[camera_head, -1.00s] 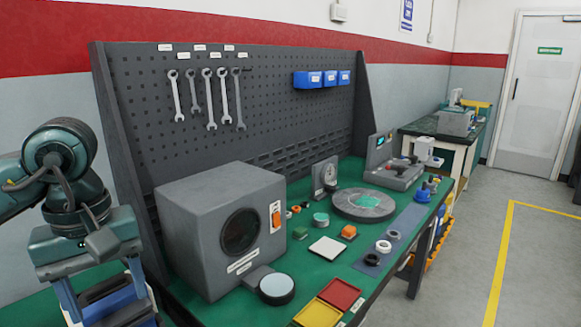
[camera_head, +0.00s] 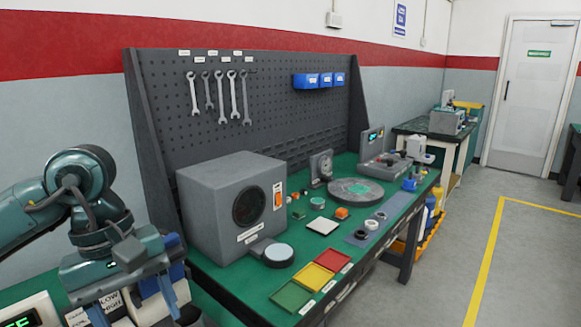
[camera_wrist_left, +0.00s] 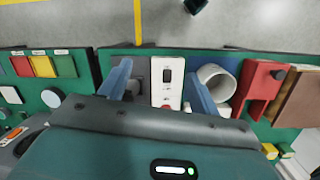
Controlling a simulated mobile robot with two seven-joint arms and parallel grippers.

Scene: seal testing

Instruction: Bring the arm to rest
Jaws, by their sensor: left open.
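My left arm comes in from the left in the head view. Its teal wrist and gripper (camera_head: 125,280) hang over the near left, where a second bench surface shows. In the left wrist view the blue fingers of the left gripper (camera_wrist_left: 156,70) stand apart, open, with nothing held between them. Beyond them lies a white panel with a black switch (camera_wrist_left: 167,82), which I cannot tell to be touching. My right gripper is not in view.
A green workbench carries a grey box (camera_head: 232,205), a turntable (camera_head: 355,191) and red (camera_head: 311,275), yellow (camera_head: 318,276) and green trays (camera_head: 291,296). A pegboard (camera_head: 270,110) stands behind. A white display unit (camera_head: 30,312) is at lower left. The floor at right is clear.

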